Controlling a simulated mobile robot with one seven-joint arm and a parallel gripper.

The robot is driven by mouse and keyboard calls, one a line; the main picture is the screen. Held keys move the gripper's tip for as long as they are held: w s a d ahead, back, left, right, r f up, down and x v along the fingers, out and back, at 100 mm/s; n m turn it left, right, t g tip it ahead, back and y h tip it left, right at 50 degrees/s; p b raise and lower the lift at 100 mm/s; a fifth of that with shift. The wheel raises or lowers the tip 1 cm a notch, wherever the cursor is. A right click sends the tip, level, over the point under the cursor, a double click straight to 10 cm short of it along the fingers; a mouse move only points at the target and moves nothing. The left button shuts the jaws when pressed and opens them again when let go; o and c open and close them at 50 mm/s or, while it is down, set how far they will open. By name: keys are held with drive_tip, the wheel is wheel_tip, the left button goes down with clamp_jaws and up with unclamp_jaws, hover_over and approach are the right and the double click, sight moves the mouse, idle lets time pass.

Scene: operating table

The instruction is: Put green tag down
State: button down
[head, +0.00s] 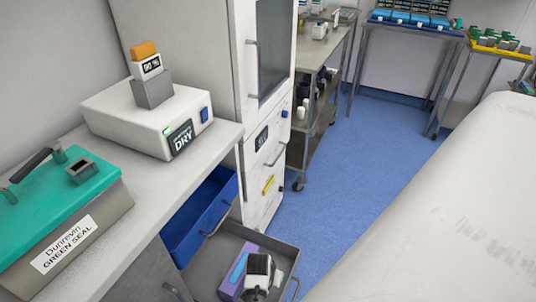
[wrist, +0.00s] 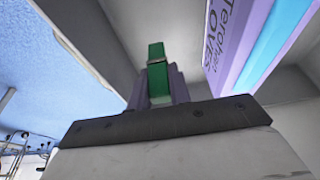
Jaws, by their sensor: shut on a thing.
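The green tag (wrist: 156,62) shows in the wrist view, standing upright between the fingers of my gripper (wrist: 158,88). The gripper is shut on it, and its upper part sticks out past the fingertips. In the head view my gripper (head: 258,280) is down in the open grey drawer (head: 207,262), beside a purple glove box. The tag is hidden in the head view. I cannot tell whether the tag touches the drawer floor.
The purple glove box (head: 236,273) lies close to the gripper and also shows in the wrist view (wrist: 250,40). A blue drawer (head: 200,218) is open behind. A green-lidded box (head: 65,205) and a white DRY device (head: 150,120) stand on the counter. A white-covered table (head: 450,220) is at right.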

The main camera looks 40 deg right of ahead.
drive_tip(key=shift+f, duration=2)
drive_tip(key=shift+f, duration=0.1)
drive_tip(key=c, duration=1.3)
unclamp_jaws()
drive_tip(key=v, duration=1.2)
drive_tip(key=shift+p, duration=0.3)
